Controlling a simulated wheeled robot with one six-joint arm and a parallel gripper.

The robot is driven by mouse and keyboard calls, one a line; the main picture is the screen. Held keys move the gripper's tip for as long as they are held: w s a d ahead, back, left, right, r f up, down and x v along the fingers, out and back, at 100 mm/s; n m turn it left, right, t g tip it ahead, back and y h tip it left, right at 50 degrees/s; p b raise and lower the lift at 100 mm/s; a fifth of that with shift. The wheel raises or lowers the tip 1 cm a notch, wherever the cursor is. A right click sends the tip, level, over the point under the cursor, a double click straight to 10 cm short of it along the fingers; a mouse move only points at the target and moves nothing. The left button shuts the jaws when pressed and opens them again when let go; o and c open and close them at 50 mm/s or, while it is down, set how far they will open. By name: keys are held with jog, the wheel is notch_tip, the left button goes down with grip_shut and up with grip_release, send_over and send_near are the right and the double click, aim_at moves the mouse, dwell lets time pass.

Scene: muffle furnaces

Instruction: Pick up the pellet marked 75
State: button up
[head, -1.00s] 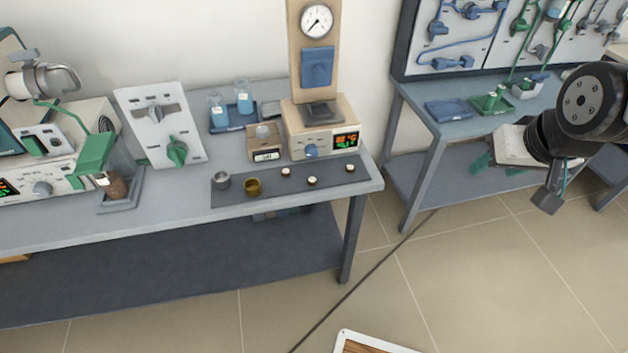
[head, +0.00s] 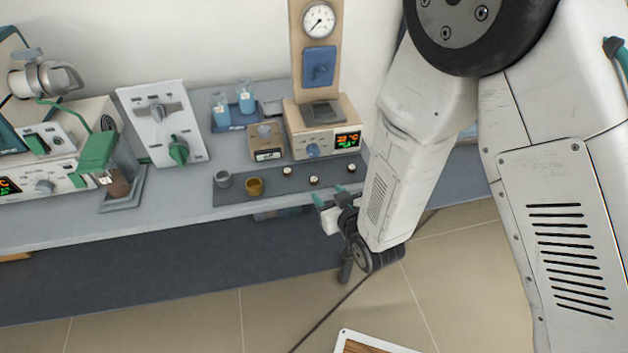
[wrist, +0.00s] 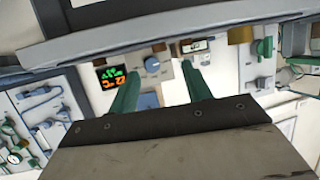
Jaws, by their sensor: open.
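Three small pale-topped pellets stand on the dark mat (head: 230,197) at the front of the bench: a left pellet (head: 288,171), a middle pellet (head: 314,180) and a right pellet (head: 351,168). Their marks are too small to read, so I cannot tell which is 75. My gripper (head: 329,194) is open at the bench's front edge, close to the middle pellet in the picture and apart from it. In the wrist view its two green fingers (wrist: 158,62) are spread with nothing between them. I cannot make out any pellet there.
A grey cup (head: 223,180) and a brass cup (head: 254,187) stand on the mat's left part. Behind are a small beige display box (head: 266,143) and a beige instrument (head: 312,144) with a lit display. The bench edge (head: 110,237) lies in front.

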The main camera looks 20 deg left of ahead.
aim_at(315, 181)
jog(key=x, duration=0.7)
jog(key=shift+w+a+f, duration=0.1)
jog(key=shift+w, duration=0.1)
jog(key=c, duration=1.1)
